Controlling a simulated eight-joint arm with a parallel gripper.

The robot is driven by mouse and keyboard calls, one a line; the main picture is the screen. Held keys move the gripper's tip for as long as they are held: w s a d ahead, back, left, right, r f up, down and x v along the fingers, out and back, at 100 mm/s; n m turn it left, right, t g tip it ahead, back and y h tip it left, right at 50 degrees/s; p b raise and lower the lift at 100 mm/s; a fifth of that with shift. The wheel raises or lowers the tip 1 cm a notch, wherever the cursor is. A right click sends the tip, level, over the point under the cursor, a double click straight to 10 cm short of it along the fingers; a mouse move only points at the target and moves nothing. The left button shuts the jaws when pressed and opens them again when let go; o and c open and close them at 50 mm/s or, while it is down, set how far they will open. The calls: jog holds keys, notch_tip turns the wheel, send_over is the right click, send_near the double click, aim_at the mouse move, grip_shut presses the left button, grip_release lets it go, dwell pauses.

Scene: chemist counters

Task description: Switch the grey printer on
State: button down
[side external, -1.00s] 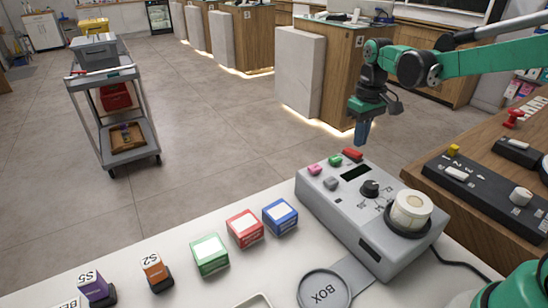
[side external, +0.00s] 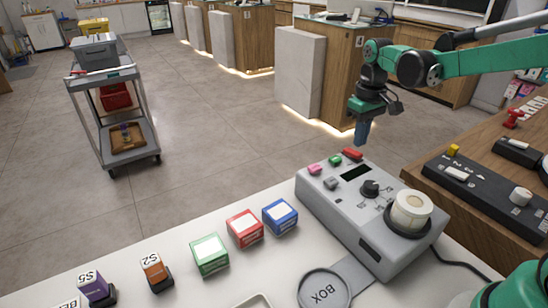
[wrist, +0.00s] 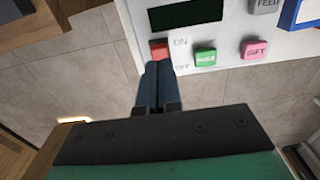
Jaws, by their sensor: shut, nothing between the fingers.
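The grey printer (side external: 345,205) stands on the white counter, with a dark display, a knob and a cream roll on top. Its red switch (side external: 352,153) is at the far edge of the top face. In the wrist view the red switch (wrist: 159,50) sits beside the printed words ON and OFF, nearer ON. My gripper (side external: 362,132) is shut and empty, pointing down just above and beyond the red switch. In the wrist view its blue fingertips (wrist: 158,68) are together right at the switch's edge; I cannot tell whether they touch it.
Green (side external: 335,160), pink (side external: 315,169) and grey (side external: 331,183) buttons are close to the switch. Blue (side external: 280,216), red (side external: 245,228) and green (side external: 210,254) boxes stand left of the printer. A black control panel (side external: 485,195) lies on the wooden counter at right.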

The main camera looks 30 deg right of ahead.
aim_at(357, 153)
jog(key=shift+f, duration=1.15)
dwell(0.9)
jog(key=shift+r, duration=3.5)
